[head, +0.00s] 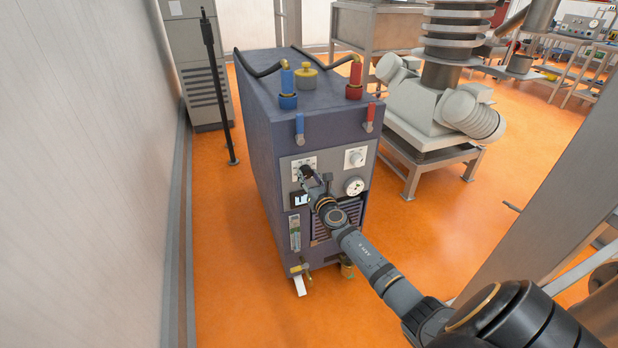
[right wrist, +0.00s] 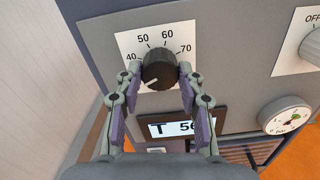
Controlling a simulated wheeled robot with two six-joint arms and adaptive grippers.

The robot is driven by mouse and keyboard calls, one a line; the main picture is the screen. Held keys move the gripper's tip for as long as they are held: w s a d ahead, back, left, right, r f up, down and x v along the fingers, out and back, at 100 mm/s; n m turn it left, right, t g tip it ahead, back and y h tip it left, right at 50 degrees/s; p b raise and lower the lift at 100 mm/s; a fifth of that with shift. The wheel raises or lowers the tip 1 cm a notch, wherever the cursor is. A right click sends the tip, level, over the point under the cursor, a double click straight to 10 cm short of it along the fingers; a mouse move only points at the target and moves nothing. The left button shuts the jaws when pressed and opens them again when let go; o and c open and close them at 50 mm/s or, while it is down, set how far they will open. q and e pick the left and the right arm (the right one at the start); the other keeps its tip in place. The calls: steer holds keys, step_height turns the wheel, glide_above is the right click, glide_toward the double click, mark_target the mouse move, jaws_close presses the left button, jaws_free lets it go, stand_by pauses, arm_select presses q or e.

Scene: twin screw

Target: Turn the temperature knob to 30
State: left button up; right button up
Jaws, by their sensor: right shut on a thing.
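The black temperature knob (right wrist: 158,69) sits on a white dial plate (right wrist: 127,48) on the unit's grey front panel. The numbers 40, 50, 60 and 70 show around its upper side. Its white mark points to the lower left, below the 40; any number there is hidden. My right gripper (right wrist: 158,80) is shut on the knob, one finger on each side. In the head view my right gripper (head: 306,173) covers most of the knob. A display (right wrist: 182,126) below reads T and 56, its right part hidden by a finger. My left gripper is not in view.
The blue-grey unit (head: 258,135) stands on the orange floor. A second knob (head: 355,157) and a round gauge (head: 354,186) are right of my gripper. Blue and red valve handles (head: 369,116) are above. A white wall (head: 90,150) stands on the left.

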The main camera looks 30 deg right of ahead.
steer(key=shift+f, duration=0.2)
steer(key=o, duration=1.2)
steer(key=shift+r, duration=0.15)
steer(key=v, duration=1.2)
steer(key=shift+a, duration=0.1)
